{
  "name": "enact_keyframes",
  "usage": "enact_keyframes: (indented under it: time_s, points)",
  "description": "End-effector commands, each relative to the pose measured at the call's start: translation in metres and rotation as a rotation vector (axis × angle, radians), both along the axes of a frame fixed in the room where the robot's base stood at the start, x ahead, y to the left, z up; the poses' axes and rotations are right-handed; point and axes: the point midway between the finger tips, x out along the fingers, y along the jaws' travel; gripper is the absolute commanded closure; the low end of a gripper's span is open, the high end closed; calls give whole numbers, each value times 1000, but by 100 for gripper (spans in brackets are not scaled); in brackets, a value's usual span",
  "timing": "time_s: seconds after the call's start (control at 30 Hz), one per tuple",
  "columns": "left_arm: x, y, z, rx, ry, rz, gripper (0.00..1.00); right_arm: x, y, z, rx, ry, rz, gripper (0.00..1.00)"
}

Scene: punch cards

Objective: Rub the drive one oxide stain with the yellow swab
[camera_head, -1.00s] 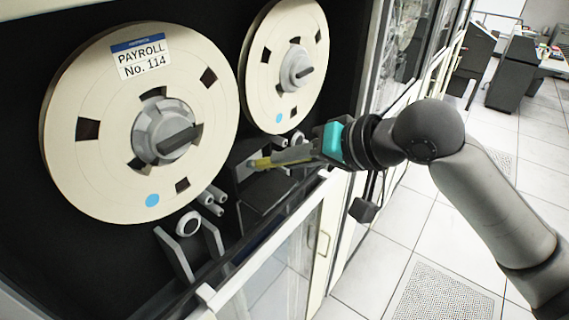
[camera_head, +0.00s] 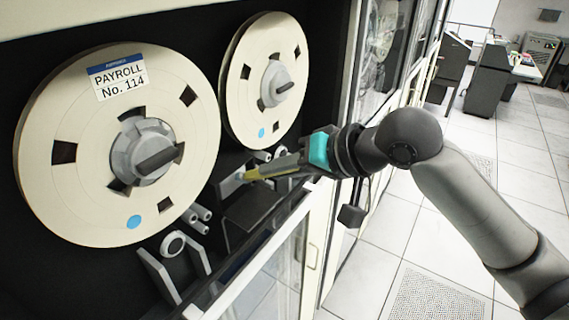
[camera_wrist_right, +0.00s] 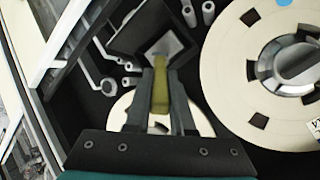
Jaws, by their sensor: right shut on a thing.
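My right gripper (camera_head: 278,167) reaches in from the right and is shut on the yellow swab (camera_head: 260,173). The swab points left at the dark head block (camera_head: 235,202) below the two reels. In the right wrist view the swab (camera_wrist_right: 160,88) lies between the fingers of my right gripper (camera_wrist_right: 161,78). Its tip is at a pale grey face (camera_wrist_right: 165,46) in the dark block; I cannot tell whether it touches. No oxide stain can be made out clearly; the swab and fingers cover part of that area. My left gripper is not in view.
A large cream reel labelled "PAYROLL No. 114" (camera_head: 60,110) is on the left, with a second reel (camera_head: 240,85) to its right. Small grey rollers (camera_head: 174,244) stick out beneath them. A white-framed cabinet door edge (camera_head: 310,225) runs below my right arm.

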Motion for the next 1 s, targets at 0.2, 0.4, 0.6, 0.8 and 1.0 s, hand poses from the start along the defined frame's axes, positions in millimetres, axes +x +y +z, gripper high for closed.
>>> enact_keyframes:
  time_s: [0.2, 0.4, 0.6, 0.8, 1.0]
  points:
    - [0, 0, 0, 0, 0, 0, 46, -8, 6, 0, 2, 0, 1, 100]
    - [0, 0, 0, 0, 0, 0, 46, -19, 15, 0, 2, 0, 4, 100]
    - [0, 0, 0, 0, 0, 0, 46, -30, 21, 0, 2, 0, 1, 100]
    - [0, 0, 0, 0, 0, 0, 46, -30, 21, 0, 2, 0, 1, 100]
    - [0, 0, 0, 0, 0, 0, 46, -35, 13, 0, 1, 0, -1, 100]
